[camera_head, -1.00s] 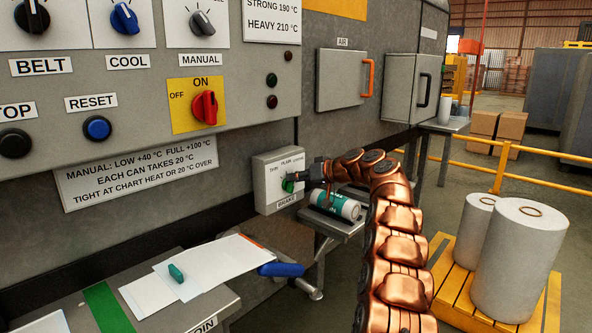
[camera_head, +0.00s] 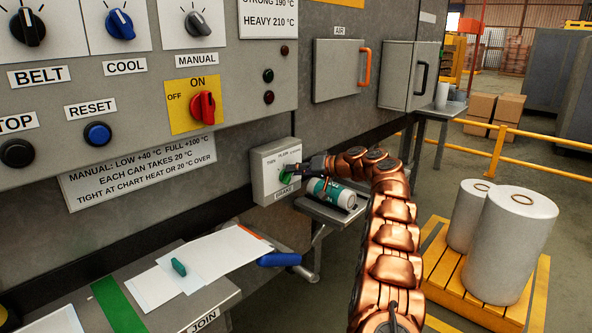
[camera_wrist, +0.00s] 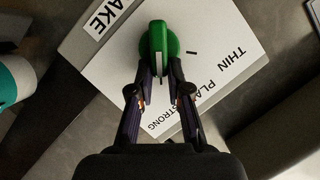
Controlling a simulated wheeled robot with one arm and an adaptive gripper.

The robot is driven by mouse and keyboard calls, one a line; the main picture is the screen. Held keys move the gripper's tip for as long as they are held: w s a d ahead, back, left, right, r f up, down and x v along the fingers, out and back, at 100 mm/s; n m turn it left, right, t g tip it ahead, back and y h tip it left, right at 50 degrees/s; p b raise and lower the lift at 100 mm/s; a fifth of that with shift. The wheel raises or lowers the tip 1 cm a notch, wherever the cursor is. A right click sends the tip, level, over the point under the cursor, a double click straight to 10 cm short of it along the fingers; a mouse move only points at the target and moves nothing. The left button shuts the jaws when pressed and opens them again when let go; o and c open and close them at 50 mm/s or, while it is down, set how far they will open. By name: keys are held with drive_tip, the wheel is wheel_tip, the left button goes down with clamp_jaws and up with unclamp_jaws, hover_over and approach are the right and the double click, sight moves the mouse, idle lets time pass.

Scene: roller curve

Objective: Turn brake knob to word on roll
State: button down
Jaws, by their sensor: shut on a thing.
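The green brake knob (camera_head: 285,175) sits on a pale box (camera_head: 262,185) on the machine wall, marked THIN, PLAIN and STRONG, with a BRAKE label below. My gripper (camera_head: 300,172) reaches it from the right. In the wrist view my gripper (camera_wrist: 160,82) has its fingers on both sides of the knob (camera_wrist: 158,45). The white mark on the knob's near end faces down between the fingers, roughly toward STRONG. The white and teal roll (camera_head: 331,193) lies on a small shelf right of the box; its word is too small to read. It partly shows in the wrist view (camera_wrist: 15,80).
The panel above holds a red OFF/ON switch (camera_head: 203,107) and other knobs. A table with papers (camera_head: 225,257) and a blue handle (camera_head: 280,259) stands below left. Large white rolls (camera_head: 515,245) stand on a yellow pallet at right. The roll's shelf (camera_head: 335,214) is close under my gripper.

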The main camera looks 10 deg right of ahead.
drive_tip(key=shift+a+f, duration=0.15)
drive_tip(key=shift+a, duration=0.05)
drive_tip(key=c, duration=1.1)
unclamp_jaws()
drive_tip(key=shift+w, duration=0.1)
drive_tip(key=shift+d, duration=0.1)
drive_tip(key=v, duration=1.2)
